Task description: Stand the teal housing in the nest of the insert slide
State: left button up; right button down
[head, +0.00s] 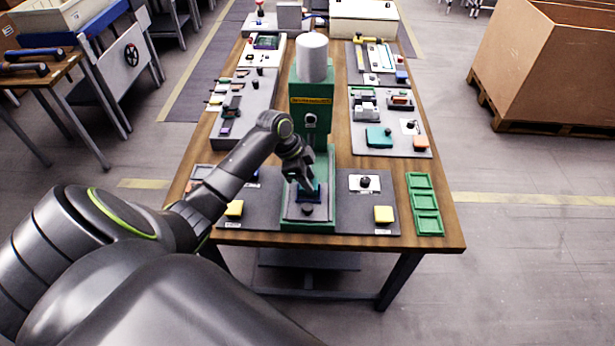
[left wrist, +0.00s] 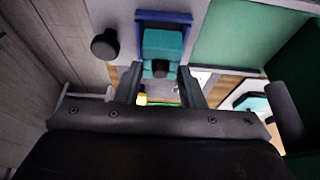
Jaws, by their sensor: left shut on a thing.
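The teal housing (left wrist: 163,45) shows between the fingers of my left gripper (left wrist: 160,88) in the left wrist view, and the fingers are shut on it. The housing is at the dark blue nest (left wrist: 178,17), whose walls show around its far end. I cannot tell whether it is fully seated. In the head view my left gripper (head: 304,184) is low over the insert slide (head: 292,212) at the foot of the green press, and it hides most of the housing. The blue nest (head: 317,190) shows just beside the fingers. My right gripper is not in view.
The green press column (head: 310,105) with a white cylinder (head: 311,57) on top stands behind the gripper. A black knob (head: 307,209) is in front of the nest. Yellow blocks (head: 384,214) flank the press. Another teal block (head: 378,137) lies on the right-hand board.

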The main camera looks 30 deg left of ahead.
pick_arm(q)
jog(key=shift+f+b, duration=0.35)
jog(key=shift+f, duration=0.35)
jog(key=o, duration=1.1)
jog(key=shift+r, duration=0.1)
jog(key=b+v, duration=0.2)
jog(key=v, duration=1.5)
jog(key=shift+r+b, duration=0.1)
jog(key=shift+b, duration=0.3)
